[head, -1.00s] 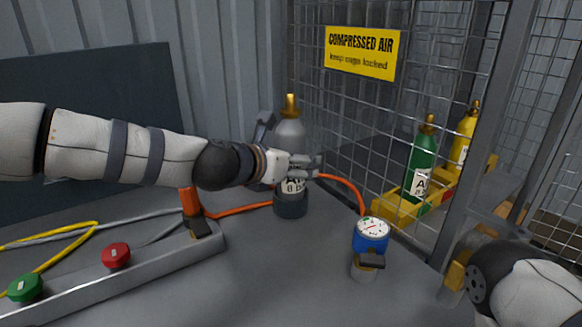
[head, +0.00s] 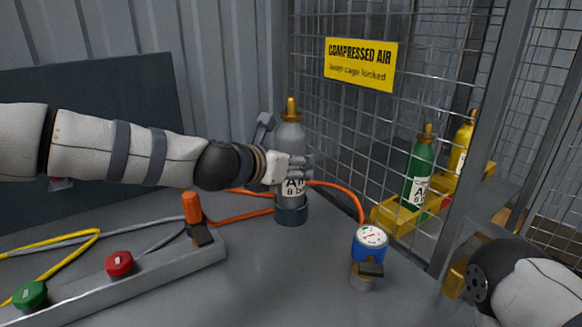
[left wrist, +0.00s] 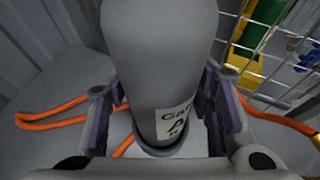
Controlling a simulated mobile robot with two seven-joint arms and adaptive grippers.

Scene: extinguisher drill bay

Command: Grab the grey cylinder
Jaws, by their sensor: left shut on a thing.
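The grey cylinder (head: 291,137) has a brass valve on top and a white label, and stands upright in a dark ring-shaped base (head: 291,212) on the grey bench. My left gripper (head: 297,168) is shut on the cylinder's body, just above the label. In the left wrist view the cylinder (left wrist: 160,55) fills the middle, with a finger of the left gripper (left wrist: 165,115) on each side of it. My right arm shows at the lower right, but its gripper fingers cannot be made out clearly.
A control bar (head: 160,268) with red and green knobs lies at left. An orange hose (head: 345,190) runs behind the cylinder. A mesh cage at right holds green (head: 419,170) and yellow bottles. A yellow sign (head: 361,64) hangs on it.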

